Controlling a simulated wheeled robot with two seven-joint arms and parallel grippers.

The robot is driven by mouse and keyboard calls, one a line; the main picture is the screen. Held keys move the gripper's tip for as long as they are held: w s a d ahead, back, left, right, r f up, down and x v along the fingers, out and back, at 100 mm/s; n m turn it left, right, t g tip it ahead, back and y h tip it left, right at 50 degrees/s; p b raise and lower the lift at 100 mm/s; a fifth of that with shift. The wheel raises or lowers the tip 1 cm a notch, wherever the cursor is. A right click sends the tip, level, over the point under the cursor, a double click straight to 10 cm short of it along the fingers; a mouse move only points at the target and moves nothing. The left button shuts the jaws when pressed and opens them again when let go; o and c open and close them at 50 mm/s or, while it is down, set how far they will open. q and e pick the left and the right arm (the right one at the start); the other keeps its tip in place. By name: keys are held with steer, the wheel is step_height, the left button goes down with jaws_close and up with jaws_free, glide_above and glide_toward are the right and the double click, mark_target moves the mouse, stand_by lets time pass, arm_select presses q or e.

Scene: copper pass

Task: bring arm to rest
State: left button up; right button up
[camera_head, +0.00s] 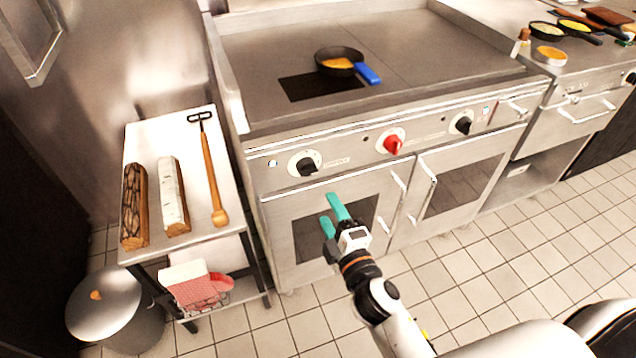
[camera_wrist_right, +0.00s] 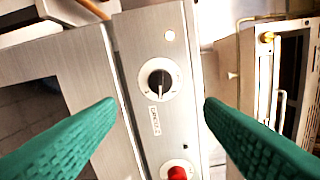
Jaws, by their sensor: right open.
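My right gripper (camera_head: 335,215) has green fingers and is in front of the stove's lower left door in the head view. Its two fingers are apart with nothing between them. In the right wrist view the open fingers (camera_wrist_right: 158,125) frame the stove front, with a black knob (camera_wrist_right: 160,79) between and beyond them and a red knob (camera_wrist_right: 177,172) at the bottom edge. My right arm (camera_head: 385,305) reaches in from the lower right of the head view. My left gripper does not show in either view.
The stove (camera_head: 430,50) holds a small pan (camera_head: 338,60) with a blue handle and yellow food. A side cart (camera_head: 145,140) with two logs and a long-handled tool stands left. A lidded pot (camera_head: 105,300) is on the floor. Tiled floor (camera_head: 480,270) is open at right.

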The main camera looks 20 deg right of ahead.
steer(key=s+f+m+g+p, duration=0.2)
steer(key=s+f+m+g, duration=0.15)
steer(key=f, duration=0.95)
steer(key=s+f+m+g+p, duration=0.15)
steer(key=s+f+g, duration=0.3)
steer(key=f, duration=0.95)
steer(key=s+d+f+m+g+p, duration=0.1)
steer(key=s+f, duration=0.4)
steer(key=s, duration=0.5)
steer(key=s+d+f+m+g, duration=0.3)
steer(key=s+f+m+g, duration=0.2)
steer(key=s, duration=0.5)
steer(key=s+d+f+m+g+p, duration=0.1)
steer(key=s+d+f+m+g, duration=0.1)
steer(key=s+f, duration=0.5)
steer(key=s+m+g, duration=0.1)
steer(key=s, duration=0.2)
steer(key=shift+s+f+h+p, duration=0.2)
steer(key=shift+h+p, duration=0.1)
steer(key=shift+p, duration=0.05)
